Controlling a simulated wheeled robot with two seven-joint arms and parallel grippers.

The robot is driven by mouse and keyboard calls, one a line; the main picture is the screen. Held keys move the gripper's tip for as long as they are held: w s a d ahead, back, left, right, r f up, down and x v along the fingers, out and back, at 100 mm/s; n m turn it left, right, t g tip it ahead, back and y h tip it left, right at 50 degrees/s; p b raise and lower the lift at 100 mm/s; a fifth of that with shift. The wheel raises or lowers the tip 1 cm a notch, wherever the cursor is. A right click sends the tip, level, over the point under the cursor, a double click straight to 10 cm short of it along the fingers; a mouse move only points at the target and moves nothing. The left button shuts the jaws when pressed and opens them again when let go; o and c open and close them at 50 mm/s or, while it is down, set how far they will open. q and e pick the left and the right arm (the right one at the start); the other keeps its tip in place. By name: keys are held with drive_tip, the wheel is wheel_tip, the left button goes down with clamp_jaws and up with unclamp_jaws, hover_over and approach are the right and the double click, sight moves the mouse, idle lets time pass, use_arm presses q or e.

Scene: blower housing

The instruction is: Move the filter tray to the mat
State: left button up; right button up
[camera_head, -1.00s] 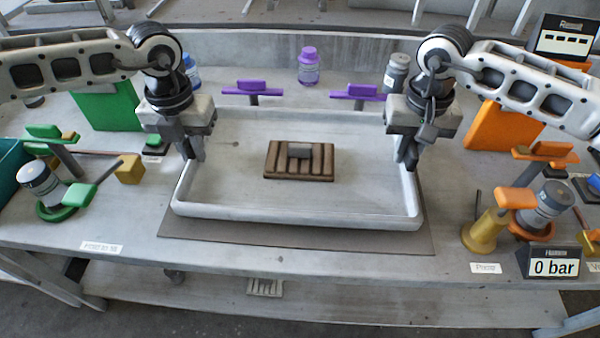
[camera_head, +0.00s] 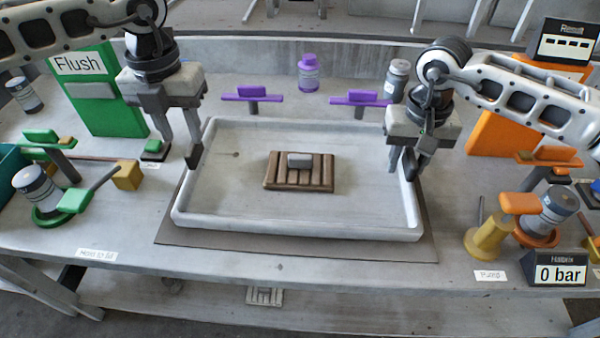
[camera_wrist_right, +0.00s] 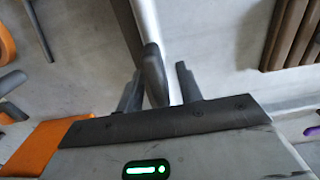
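The filter tray (camera_head: 300,229) is a shallow, light grey rectangular tray with a brown slatted block (camera_head: 298,171) inside. It sits level on the dark grey mat (camera_head: 300,252), whose border shows at the front and sides. My left gripper (camera_head: 180,150) is open and empty, at the tray's left wall near the far corner. My right gripper (camera_head: 406,165) is at the tray's right wall. In the right wrist view its fingers (camera_wrist_right: 157,90) stand apart, with the pale wall (camera_wrist_right: 150,20) and a dark rounded piece between them, and gaps visible.
Two purple-topped stands (camera_head: 253,95) and a purple-capped bottle (camera_head: 308,73) stand behind the tray. Green fixtures (camera_head: 100,100) are on the left. Orange fixtures (camera_head: 518,205) and a "0 bar" display (camera_head: 555,272) are on the right. The table front is mostly clear.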

use_arm(q)
wheel_tip(320, 180, up, 4)
drive_tip(key=shift+r, duration=0.2)
use_arm(e)
wheel_tip(320, 180, up, 12)
drive_tip(key=shift+r, duration=0.1)
use_arm(q)
drive_tip(key=shift+r, duration=0.1)
idle(0.5)
